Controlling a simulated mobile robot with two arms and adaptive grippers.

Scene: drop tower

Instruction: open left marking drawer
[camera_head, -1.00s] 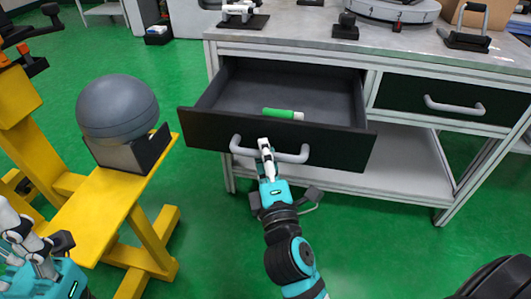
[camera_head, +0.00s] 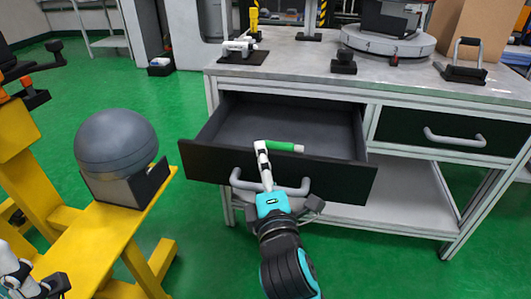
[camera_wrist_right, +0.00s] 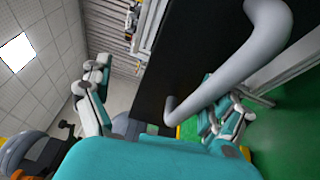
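The left drawer (camera_head: 200,160) of the workbench stands pulled out, its black front facing me. Its grey bar handle (camera_head: 236,178) also shows large in the right wrist view (camera_wrist_right: 228,80). A green marker with a white end (camera_head: 281,146) lies in the drawer. My right gripper (camera_head: 263,158) is at the drawer front, its white fingers reaching above the handle to the front's top edge. In the right wrist view its fingers (camera_wrist_right: 160,88) are spread wide apart, with the handle and drawer front between them. My left gripper (camera_head: 22,278) is partly cut off at the lower left.
The closed right drawer (camera_head: 440,118) has its own handle (camera_head: 454,137). A yellow stand (camera_head: 90,235) with a grey ball (camera_head: 115,145) is at the left. The bench top (camera_head: 300,65) holds tools and a round turntable (camera_head: 388,42). Green floor lies clear between stand and bench.

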